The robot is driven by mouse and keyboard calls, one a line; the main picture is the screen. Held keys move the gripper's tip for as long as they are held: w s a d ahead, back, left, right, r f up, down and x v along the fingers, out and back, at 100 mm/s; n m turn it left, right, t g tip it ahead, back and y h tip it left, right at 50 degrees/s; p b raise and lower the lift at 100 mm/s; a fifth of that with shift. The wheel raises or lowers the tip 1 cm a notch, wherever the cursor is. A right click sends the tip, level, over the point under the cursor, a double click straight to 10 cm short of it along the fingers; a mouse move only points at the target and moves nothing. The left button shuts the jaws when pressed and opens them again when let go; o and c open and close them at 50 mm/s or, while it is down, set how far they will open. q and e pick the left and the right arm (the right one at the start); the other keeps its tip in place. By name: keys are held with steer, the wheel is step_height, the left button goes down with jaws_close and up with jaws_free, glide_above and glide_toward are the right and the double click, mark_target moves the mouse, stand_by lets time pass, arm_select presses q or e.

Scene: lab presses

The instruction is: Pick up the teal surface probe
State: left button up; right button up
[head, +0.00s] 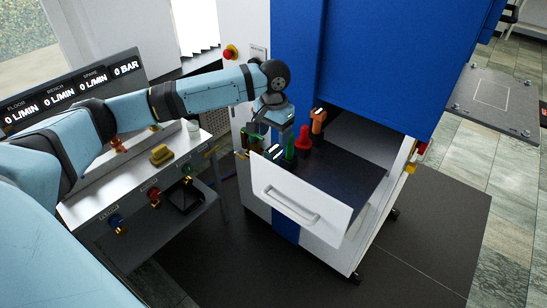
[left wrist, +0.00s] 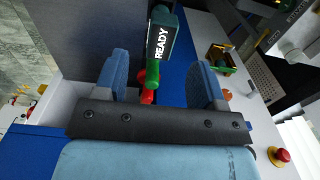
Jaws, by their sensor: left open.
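A dark teal device with a lit READY screen (left wrist: 163,35), which looks like the teal surface probe, is ahead of my left gripper (left wrist: 161,72) in the left wrist view. In the head view a small dark device with a pale face (head: 272,153) at the drawer's left end seems to be the same one. My left gripper (head: 268,127) is open and empty above that end of the drawer. In the wrist view the probe lies between the finger directions, beyond the tips. My right gripper is not in view.
The open drawer (head: 300,208) also holds a green tool (head: 290,149), a red tool (head: 303,138) and an orange tool (head: 318,120), close together. The drawer's right part is bare. A blue cabinet (head: 375,60) rises behind. A bench (head: 95,200) with valves stands at left.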

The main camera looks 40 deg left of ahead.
mark_target(273, 148)
arm_select(q)
step_height(273, 148, down, 2)
steer(key=shift+w+f, duration=0.1)
steer(key=shift+f, duration=0.15)
steer(key=shift+a+f, duration=0.1)
steer(key=shift+f, duration=0.45)
step_height(273, 148, down, 4)
steer(key=shift+r+p, duration=0.25)
steer(key=shift+p, duration=0.35)
steer(key=shift+f, duration=0.6)
steer(key=c, duration=1)
